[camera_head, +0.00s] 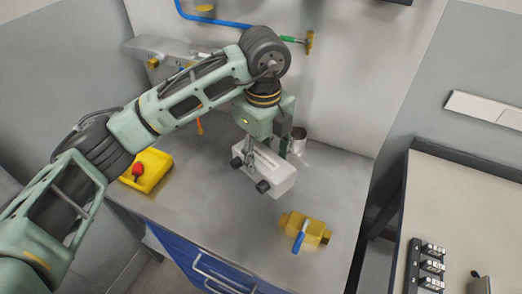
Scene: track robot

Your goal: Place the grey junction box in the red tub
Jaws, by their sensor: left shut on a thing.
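My left gripper (267,152) is shut on the grey junction box (273,175), a pale box with dark round fittings. It holds the box over the middle of the grey workbench (210,222); whether the box touches the bench is hard to tell. The gripper's fingers partly cover the box. No red tub shows in this view. My right gripper is not in view.
A yellow tray (158,166) with a small red item (138,169) stands at the bench's left. A yellow valve with a blue handle (303,235) lies near the front. A metal cup (298,139) stands behind the box. Another table (460,210) is at right.

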